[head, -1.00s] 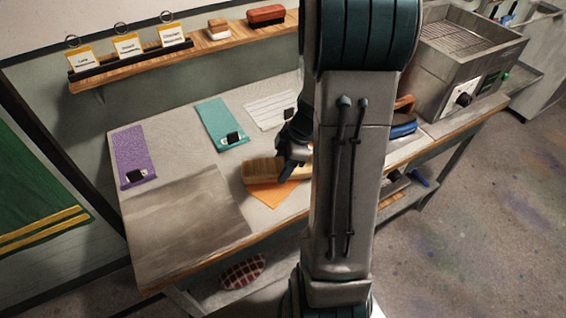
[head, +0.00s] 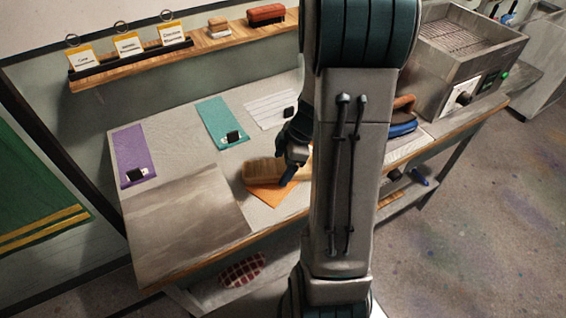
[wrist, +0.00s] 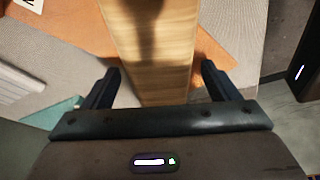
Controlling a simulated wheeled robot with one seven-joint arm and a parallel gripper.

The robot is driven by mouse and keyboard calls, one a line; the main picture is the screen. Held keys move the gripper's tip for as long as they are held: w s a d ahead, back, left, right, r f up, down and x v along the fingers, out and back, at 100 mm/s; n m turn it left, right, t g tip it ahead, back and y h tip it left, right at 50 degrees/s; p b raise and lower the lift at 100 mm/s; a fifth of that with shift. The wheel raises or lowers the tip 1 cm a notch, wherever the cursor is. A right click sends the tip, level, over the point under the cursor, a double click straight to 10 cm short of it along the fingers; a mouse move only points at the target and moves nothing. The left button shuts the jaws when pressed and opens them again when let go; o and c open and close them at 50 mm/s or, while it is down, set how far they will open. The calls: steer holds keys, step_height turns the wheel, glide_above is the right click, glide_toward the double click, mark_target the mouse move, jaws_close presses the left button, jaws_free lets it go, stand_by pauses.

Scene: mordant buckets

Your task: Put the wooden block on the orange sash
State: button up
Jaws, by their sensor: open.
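The wooden block (head: 262,172) lies across the orange sash (head: 272,194) on the table; orange cloth shows on both sides of the block in the wrist view. My gripper (head: 294,165) is just above the block in the head view, partly hidden by my arm. In the wrist view my gripper (wrist: 160,88) has its two fingers apart, one on each side of the block (wrist: 150,50), with visible gaps between the fingers and the wood. The sash (wrist: 80,28) lies under the block. The right end of the block is hidden behind my arm in the head view.
Purple (head: 133,150), teal (head: 217,118) and white striped (head: 268,108) cloths with small black items lie on the table. A grey sheet (head: 185,220) covers the front left. A blue-based brush (head: 402,127) and a metal grill unit (head: 465,60) stand at the right.

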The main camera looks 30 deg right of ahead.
steer(key=v, duration=1.2)
steer(key=s+a+r+m+t+h, duration=0.1)
steer(key=s+a+r+m+h, duration=0.2)
steer(key=s+a+m, duration=0.7)
steer(key=shift+s+a+m+t+h+b, duration=0.35)
steer(key=shift+a+m+h, duration=0.15)
steer(key=shift+a+m, duration=1.6)
steer(key=shift+a, duration=0.15)
